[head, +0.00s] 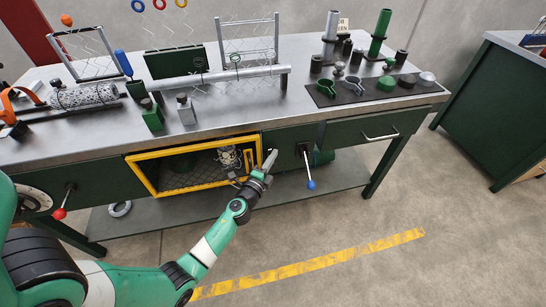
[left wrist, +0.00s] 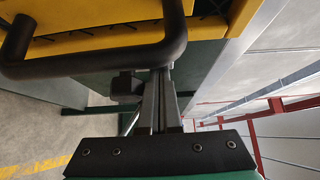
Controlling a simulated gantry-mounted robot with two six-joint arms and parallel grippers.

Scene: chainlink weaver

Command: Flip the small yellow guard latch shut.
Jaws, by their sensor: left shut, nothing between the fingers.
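The yellow-framed mesh guard (head: 140,176) covers an opening in the front of the green bench. Its yellow edge (left wrist: 100,42) shows at the top of the left wrist view, behind a thick black bar (left wrist: 95,65). A small yellow piece (head: 249,157) stands at the guard's right end; I cannot tell whether it is the latch or how it is turned. My left gripper (head: 270,160) is at the guard's right end, shut and empty. In the left wrist view its fingers (left wrist: 161,85) lie together beside the black bar; contact is unclear. My right gripper is out of view.
A blue-knobbed lever (head: 308,172) hangs just right of my left gripper. A red-knobbed lever (head: 62,203) is at the bench's left. The steel bench top (head: 235,118) carries racks, a roller and tools. The floor in front is clear.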

